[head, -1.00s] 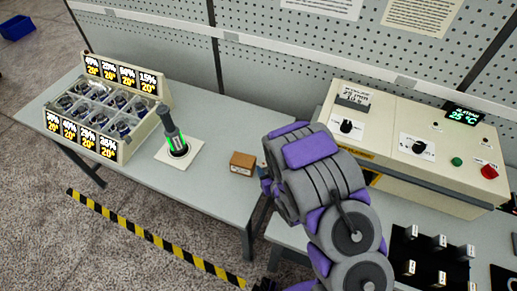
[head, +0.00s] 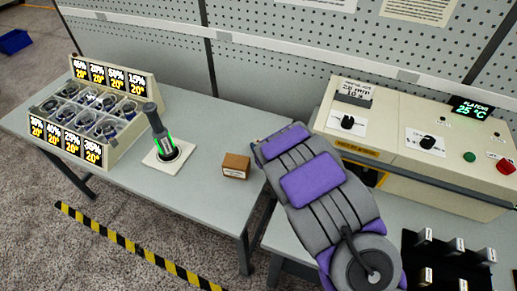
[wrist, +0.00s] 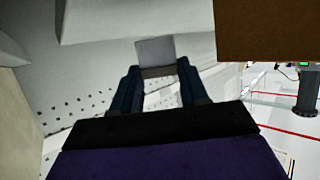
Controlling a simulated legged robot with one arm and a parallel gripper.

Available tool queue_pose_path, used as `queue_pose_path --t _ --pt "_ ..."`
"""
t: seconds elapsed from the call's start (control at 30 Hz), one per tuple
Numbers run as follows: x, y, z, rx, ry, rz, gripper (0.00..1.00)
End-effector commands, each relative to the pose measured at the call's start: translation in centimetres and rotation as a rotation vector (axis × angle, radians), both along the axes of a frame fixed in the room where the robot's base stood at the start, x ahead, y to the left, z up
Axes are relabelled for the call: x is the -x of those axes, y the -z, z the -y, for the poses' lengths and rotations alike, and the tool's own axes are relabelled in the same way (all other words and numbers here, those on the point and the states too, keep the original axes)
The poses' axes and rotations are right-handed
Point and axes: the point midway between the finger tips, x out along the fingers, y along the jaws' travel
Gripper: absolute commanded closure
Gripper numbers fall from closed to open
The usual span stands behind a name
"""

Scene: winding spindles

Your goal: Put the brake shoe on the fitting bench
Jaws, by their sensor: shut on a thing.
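My gripper (wrist: 157,88) shows in the wrist view with its two dark fingers shut on a small grey block (wrist: 155,50) with a brownish lower edge. I take this block to be the brake shoe. In the head view my purple and grey arm hides the gripper and the block. A grey bench (head: 205,205) stands at the left and a second grey bench (head: 290,238) at the right. No label shows which one is the fitting bench.
The left bench carries a tray rack (head: 95,112) with percentage displays, a dark handled tool (head: 160,135) in a white base, and a brown box (head: 236,166). A control console (head: 400,135) and a black board with metal blocks (head: 445,262) are on the right.

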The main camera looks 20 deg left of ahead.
Motion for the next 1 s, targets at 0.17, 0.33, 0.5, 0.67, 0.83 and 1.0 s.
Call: queue_pose_path --t 0.17,0.33,0.5,0.67,0.83,1.0 --pt "-2.1 0.3 -1.3 0.001 -0.001 0.002 1.0" --pt "-2.6 0.8 -1.7 0.009 0.0 -0.003 1.0" --pt "-2.6 2.6 -1.7 0.008 0.0 -0.005 1.0" --pt "-2.7 4.1 -1.5 0.004 0.001 -0.002 1.0" --pt "-2.6 3.9 -1.4 0.002 0.001 -0.002 1.0" --pt "-2.7 4.3 -1.6 0.004 0.0 -0.002 1.0"
